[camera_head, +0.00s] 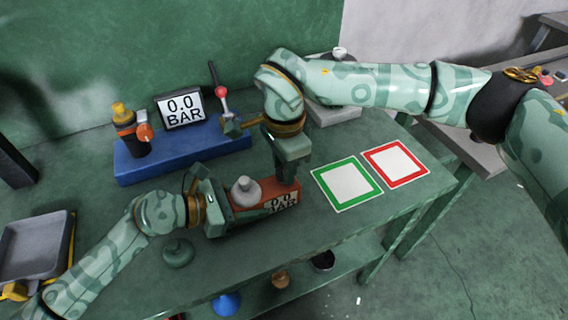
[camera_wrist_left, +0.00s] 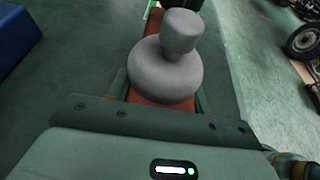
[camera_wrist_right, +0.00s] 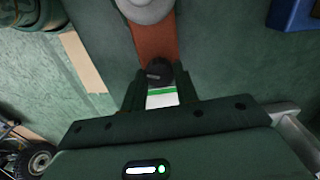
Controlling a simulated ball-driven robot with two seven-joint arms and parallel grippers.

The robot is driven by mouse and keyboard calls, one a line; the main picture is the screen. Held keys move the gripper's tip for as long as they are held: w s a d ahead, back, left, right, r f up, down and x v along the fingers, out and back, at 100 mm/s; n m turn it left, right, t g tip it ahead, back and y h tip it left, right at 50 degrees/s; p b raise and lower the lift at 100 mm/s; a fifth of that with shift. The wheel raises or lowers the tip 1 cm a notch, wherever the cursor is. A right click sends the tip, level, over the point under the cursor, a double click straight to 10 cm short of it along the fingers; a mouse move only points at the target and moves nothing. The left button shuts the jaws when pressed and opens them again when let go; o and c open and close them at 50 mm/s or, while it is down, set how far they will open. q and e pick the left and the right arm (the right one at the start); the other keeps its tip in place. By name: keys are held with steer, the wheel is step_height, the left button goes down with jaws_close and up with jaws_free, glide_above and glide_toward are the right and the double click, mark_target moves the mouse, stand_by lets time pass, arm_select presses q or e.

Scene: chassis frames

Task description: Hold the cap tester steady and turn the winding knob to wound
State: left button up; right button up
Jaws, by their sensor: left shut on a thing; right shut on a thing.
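The knob's setting cannot be read.
A blue stand (camera_head: 185,155) at the back holds another "0.0 BAR" display (camera_head: 181,107), an orange-black bottle and a red-knobbed lever. A green-framed square (camera_head: 346,183) and a red-framed square (camera_head: 395,162) lie to the right. A green knob-like piece (camera_head: 178,253) sits by my left arm.

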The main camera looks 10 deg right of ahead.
steer(key=m, duration=0.3)
steer(key=shift+m, duration=0.3)
steer(key=m, duration=0.4)
steer(key=shift+m, duration=0.3)
steer(key=m, duration=1.2)
steer(key=shift+w+m, duration=0.1)
steer(key=shift+m, duration=0.2)
steer(key=m, duration=0.3)
steer(key=shift+m, duration=0.4)
steer(key=m, duration=0.3)
steer(key=shift+d+m, duration=0.1)
steer(key=shift+m, duration=1.9)
